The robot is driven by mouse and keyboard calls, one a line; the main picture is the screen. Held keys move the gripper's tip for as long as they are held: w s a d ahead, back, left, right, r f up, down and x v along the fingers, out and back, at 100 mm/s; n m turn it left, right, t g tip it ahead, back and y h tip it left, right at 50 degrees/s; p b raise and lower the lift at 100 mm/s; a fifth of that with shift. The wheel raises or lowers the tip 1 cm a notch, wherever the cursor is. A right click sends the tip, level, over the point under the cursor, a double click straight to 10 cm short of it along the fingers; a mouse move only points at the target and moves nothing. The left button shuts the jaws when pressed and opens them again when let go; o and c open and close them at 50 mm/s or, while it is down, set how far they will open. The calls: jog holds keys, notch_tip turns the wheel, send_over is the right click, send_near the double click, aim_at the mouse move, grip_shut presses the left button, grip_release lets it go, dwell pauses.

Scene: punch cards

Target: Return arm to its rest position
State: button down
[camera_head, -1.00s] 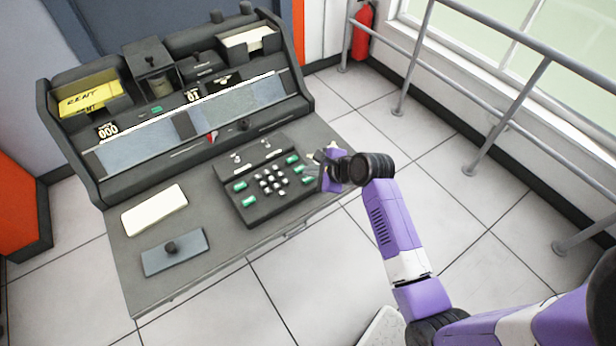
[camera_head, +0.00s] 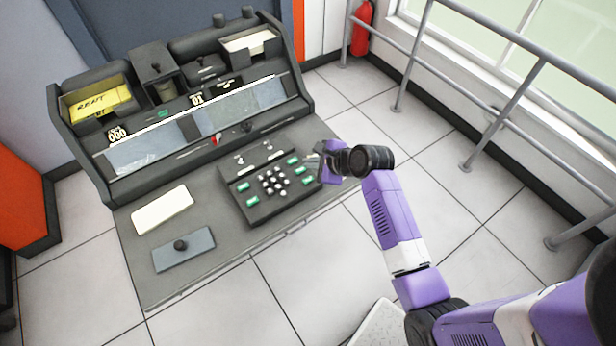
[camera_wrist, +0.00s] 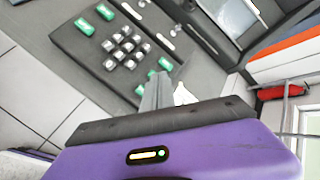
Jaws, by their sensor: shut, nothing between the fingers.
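My purple arm (camera_head: 392,220) reaches from the lower right toward the right edge of the grey console desk (camera_head: 300,237). My gripper (camera_head: 318,152) is at its end, beside the right side of the black keypad unit (camera_head: 255,207). In the wrist view my gripper (camera_wrist: 160,90) is shut and appears empty, with the keypad (camera_wrist: 125,45) just beyond its fingers. A small white thing (camera_wrist: 182,94) shows right beside the fingers; I cannot tell what it is.
A white card stack (camera_head: 162,209) and a grey plate with a black knob (camera_head: 183,250) lie on the desk's left. A yellow card tray (camera_head: 97,104) sits on the console top. Grey railings (camera_head: 480,130) and a red extinguisher (camera_head: 362,28) stand right. Tiled floor lies between.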

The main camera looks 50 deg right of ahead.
dwell(0.8)
jog(key=shift+w+d+r+n, duration=0.15)
jog(key=shift+d+n, duration=0.05)
jog(key=shift+n, duration=0.3)
notch_tip(320, 180, up, 8)
jog(key=s+d+n+t+h, duration=0.1)
jog(key=s+n+t+h, duration=0.2)
jog(key=n, duration=0.6)
jog(key=s+a+r+n+t+y+b, duration=0.1)
jog(key=s+a+r+n+y, duration=0.1)
jog(key=s+a+n, duration=0.7)
jog(key=s+a+r+n+t+y+b, duration=0.1)
jog(key=s+a+r+n, duration=0.4)
jog(key=s+a, duration=1)
jog(key=s+n+b, duration=0.1)
jog(key=s+n, duration=0.2)
jog(key=shift+s+r+n+t+y+b, duration=0.15)
jog(key=shift+s+n+t+y+b, duration=0.15)
jog(key=shift+s+n+y, duration=0.1)
